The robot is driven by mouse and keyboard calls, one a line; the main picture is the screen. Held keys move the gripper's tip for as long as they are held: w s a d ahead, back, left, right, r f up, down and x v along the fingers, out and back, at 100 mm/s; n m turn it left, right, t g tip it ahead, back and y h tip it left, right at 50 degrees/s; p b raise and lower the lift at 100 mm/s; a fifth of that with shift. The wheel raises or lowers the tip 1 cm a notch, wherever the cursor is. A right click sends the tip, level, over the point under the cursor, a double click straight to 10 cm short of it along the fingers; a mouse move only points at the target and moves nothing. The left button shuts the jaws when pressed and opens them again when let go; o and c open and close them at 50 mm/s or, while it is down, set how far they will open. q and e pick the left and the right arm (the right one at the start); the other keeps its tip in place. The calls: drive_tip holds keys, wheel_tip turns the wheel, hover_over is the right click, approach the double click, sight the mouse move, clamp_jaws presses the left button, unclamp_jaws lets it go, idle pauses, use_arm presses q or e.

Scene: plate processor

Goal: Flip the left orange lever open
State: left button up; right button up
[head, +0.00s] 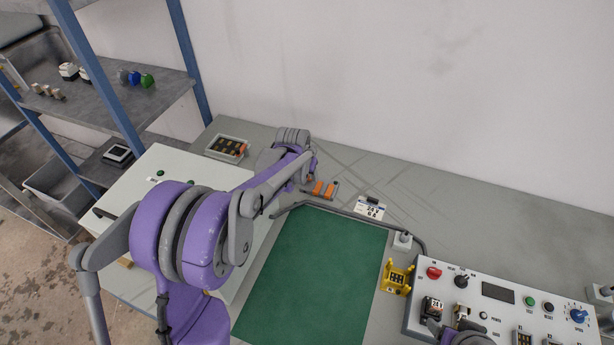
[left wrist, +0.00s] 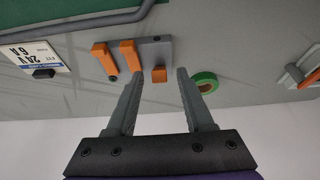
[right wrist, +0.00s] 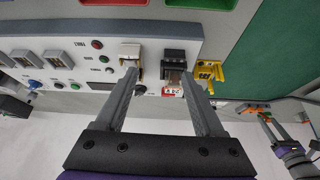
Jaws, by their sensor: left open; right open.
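A grey connector block (left wrist: 156,50) with orange levers lies on the bench beyond the green mat. In the left wrist view, two orange levers (left wrist: 104,60) (left wrist: 131,56) show long, and a third orange piece (left wrist: 160,75) looks short and square. In the head view, two orange levers (head: 318,188) (head: 331,190) show; the rest is hidden behind my left gripper. My left gripper (left wrist: 158,76) is open, with the short orange piece between its fingertips in the picture; contact cannot be told. My right gripper (right wrist: 160,75) is open and empty over the control panel (right wrist: 100,45).
A green tape ring (left wrist: 205,82) lies beside my left finger. A dark cable (head: 345,212) runs along the green mat (head: 310,270). A 24 V label box (head: 370,208) and a yellow holder (head: 396,279) stand to the right. A tray (head: 226,147) sits behind left.

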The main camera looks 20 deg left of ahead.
use_arm(q)
drive_tip(key=shift+w+f, duration=0.3)
drive_tip(key=shift+f, duration=0.35)
clamp_jaws()
